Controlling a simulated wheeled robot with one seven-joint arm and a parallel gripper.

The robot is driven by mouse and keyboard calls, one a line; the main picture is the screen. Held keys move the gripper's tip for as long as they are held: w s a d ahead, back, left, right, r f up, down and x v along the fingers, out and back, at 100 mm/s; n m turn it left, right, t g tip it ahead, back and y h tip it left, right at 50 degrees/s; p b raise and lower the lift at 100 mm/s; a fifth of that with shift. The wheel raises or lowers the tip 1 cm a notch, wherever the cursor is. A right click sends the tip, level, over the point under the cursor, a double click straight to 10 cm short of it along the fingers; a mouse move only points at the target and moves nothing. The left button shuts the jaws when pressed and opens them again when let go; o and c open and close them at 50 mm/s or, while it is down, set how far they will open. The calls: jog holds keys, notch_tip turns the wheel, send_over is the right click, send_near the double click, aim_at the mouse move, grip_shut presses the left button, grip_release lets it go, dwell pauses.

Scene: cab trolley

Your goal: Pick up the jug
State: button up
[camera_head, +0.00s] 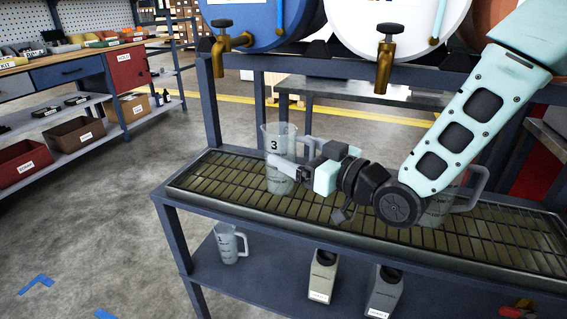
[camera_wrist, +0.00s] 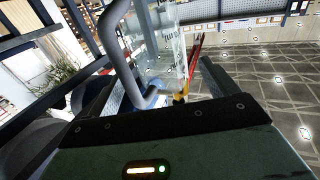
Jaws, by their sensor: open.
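A clear jug marked 3 (camera_head: 275,143) stands upright on the grated drip tray (camera_head: 215,185), below and between the taps. My gripper (camera_head: 292,162) is open at the jug's right side, its fingers overlapping the jug in the head view. In the wrist view the jug's grey handle (camera_wrist: 118,52) rises at the left and its clear body (camera_wrist: 166,55) is beyond, between the fingers of my gripper (camera_wrist: 158,92). I cannot tell whether the fingers touch the handle. A second clear jug (camera_head: 436,208) stands on the tray to the right, partly hidden behind my arm.
A smaller jug (camera_head: 228,244) and two grey containers (camera_head: 322,277) (camera_head: 384,291) stand on the lower shelf. Barrels with brass taps (camera_head: 384,65) hang over the tray.

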aim_at(293, 150)
jog(key=shift+x, duration=1.5)
jog(key=c, duration=1.1)
jog(key=shift+c, duration=0.2)
